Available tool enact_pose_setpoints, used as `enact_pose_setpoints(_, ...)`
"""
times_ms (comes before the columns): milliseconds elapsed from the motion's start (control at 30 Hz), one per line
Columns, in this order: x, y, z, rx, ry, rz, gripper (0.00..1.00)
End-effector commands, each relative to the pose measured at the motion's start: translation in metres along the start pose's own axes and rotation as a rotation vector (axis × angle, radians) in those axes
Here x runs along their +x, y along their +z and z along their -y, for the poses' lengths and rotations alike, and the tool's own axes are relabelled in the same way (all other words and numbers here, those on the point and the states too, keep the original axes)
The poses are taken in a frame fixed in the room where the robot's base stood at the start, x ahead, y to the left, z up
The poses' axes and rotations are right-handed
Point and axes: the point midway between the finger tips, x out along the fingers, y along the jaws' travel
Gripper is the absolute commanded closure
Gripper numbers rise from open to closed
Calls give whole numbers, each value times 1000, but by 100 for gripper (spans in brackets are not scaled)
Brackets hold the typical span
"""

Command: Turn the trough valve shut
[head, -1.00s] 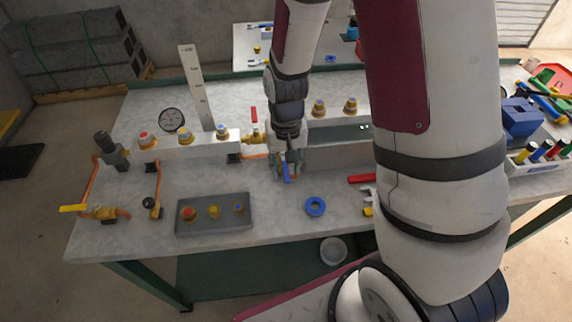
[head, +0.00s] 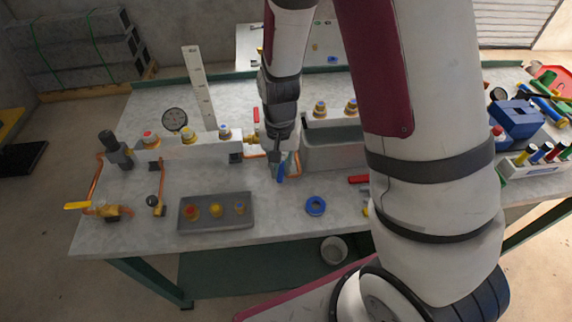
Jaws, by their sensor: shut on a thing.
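The trough valve's blue handle (head: 281,172) shows at the tip of my gripper (head: 279,162), in front of the left end of the grey trough (head: 332,152). My gripper reaches down from above and is shut on the blue handle. The fingers and wrist hide most of the valve body, so its exact angle is hard to tell. A copper pipe (head: 298,163) stands between the valve and the trough.
A red-handled valve (head: 256,116) stands just behind my wrist, left of the trough. A grey tray (head: 216,212) with several fittings lies front left, and a blue ring (head: 315,206) front right.

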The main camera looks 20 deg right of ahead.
Motion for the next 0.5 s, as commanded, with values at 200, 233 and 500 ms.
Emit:
enact_pose_setpoints(200, -1, 0, 13, 202, 0, 0, 100)
enact_pose_setpoints(233, -1, -1, 15, 232, 0, -1, 100)
enact_pose_setpoints(500, -1, -7, 30, 488, 0, -1, 100)
